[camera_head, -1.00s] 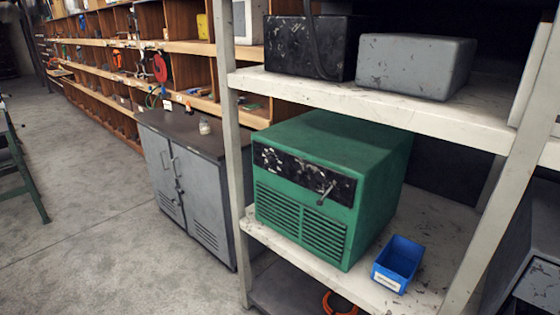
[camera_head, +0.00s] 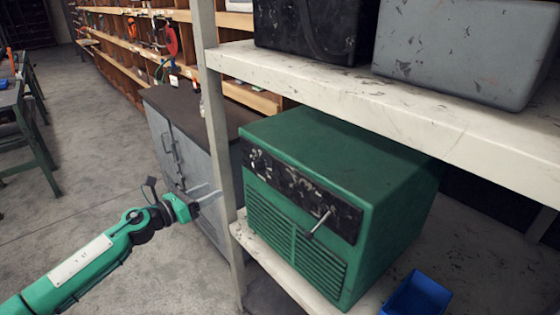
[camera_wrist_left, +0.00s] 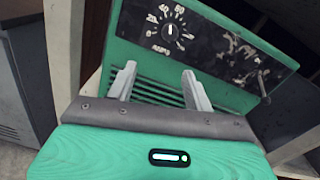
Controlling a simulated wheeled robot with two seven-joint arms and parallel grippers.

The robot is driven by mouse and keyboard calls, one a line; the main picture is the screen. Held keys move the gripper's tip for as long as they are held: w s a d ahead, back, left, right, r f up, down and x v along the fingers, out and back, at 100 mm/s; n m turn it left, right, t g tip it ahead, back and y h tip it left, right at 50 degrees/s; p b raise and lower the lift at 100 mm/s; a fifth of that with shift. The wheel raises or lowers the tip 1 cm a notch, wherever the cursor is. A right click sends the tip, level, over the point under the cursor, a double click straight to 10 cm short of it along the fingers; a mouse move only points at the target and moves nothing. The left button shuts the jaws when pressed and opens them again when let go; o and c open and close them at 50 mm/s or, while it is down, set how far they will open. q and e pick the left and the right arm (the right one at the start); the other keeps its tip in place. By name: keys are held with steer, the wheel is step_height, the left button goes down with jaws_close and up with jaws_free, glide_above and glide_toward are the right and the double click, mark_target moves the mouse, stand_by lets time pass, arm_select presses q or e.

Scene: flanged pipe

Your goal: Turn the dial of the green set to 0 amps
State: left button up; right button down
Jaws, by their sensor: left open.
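The green set (camera_head: 345,170) is a box with a black front panel and louvres below, standing on the lower shelf. Its dial (camera_wrist_left: 170,33) shows in the left wrist view as a black knob with white numbers around it and AMPS lettering below. In the head view the dial (camera_head: 257,160) sits at the panel's left end. My left gripper (camera_head: 216,191) is open and empty, left of the set's front and apart from it. Its two fingers (camera_wrist_left: 160,77) point at the front below the dial. My right gripper is out of view.
A shelf post (camera_head: 218,140) stands close behind my left gripper, left of the set. The upper shelf (camera_head: 400,100) overhangs the set. A lever (camera_head: 319,223) sticks out of the panel. A blue bin (camera_head: 418,296) lies to the right.

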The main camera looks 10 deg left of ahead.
mark_target(254, 168)
arm_select(q)
steer(key=shift+m+h, duration=0.3)
steer(key=shift+m, duration=0.3)
steer(key=p+x, duration=0.1)
steer(key=x, duration=0.3)
steer(key=r+p+x, duration=0.1)
steer(key=p+x, duration=0.1)
steer(key=x, duration=0.2)
steer(key=p+x, duration=0.1)
steer(key=x, duration=0.3)
steer(key=shift+d+r+p, duration=0.35)
steer(key=shift+d+r, duration=0.05)
steer(key=shift+d, duration=0.25)
steer(key=shift+w+d, duration=0.35)
steer(key=shift+w, duration=0.1)
steer(key=shift+f, duration=0.1)
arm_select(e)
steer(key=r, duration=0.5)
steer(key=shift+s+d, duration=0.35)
arm_select(q)
steer(key=shift+c, duration=0.2)
steer(key=c, duration=0.9)
